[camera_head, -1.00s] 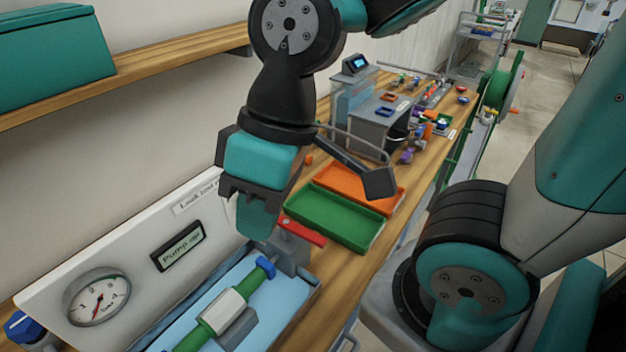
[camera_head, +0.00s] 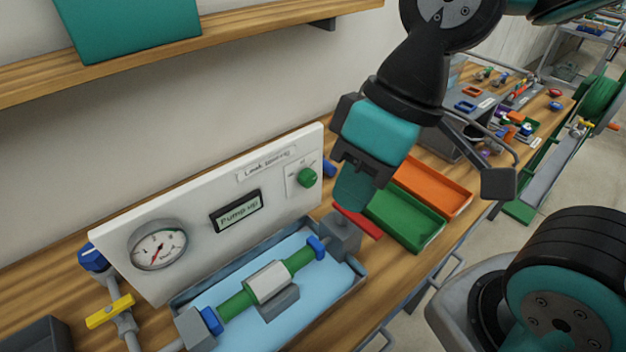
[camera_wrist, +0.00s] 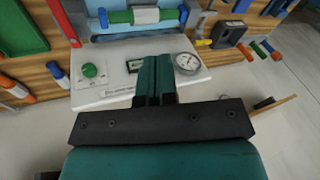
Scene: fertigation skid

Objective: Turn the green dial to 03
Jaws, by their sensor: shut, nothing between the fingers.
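The green dial (camera_head: 307,178) is a round knob on a small white plate at the right end of the white panel (camera_head: 210,262). It also shows in the wrist view (camera_wrist: 91,71), left of my fingers. Its scale marks are too small to read. My gripper (camera_head: 352,195) is shut and empty, with teal fingers. In the head view it appears to the right of the dial, apart from it. In the wrist view the fingertips (camera_wrist: 156,62) lie over the panel between the dial and the gauge.
The panel also bears a dark display reading "Pump off" (camera_head: 237,212) and a round gauge (camera_head: 158,246). In front is a blue tray (camera_head: 345,290) with a green pipe (camera_head: 237,304). Green (camera_head: 425,238) and orange (camera_head: 455,200) trays stand at right. A wooden shelf (camera_head: 250,30) runs above.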

